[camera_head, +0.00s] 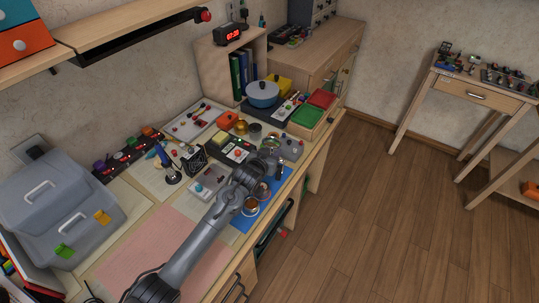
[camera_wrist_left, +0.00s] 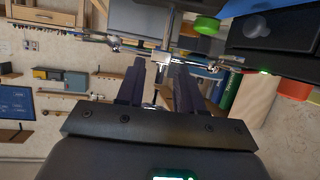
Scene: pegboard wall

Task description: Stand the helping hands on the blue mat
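The blue mat (camera_head: 242,224) lies near the table's front edge, partly hidden by my left arm. My left gripper (camera_head: 272,160) is over the area at the mat's far end. In the left wrist view, the fingers of my left gripper (camera_wrist_left: 160,68) point at the helping hands (camera_wrist_left: 170,50), a metal crossbar with clips on a thin post. The fingertips are close to the middle of that bar, one on each side. A narrow gap shows between them; whether they press on the metal cannot be told. In the head view the helping hands are hard to pick out. My right gripper is out of view.
Copper-coloured round items (camera_head: 251,206) sit at the mat. A grey box (camera_head: 208,182) is left of it, and a soldering iron stand (camera_head: 172,175) is farther left. A blue pot (camera_head: 262,93) and red and green trays (camera_head: 306,116) stand beyond.

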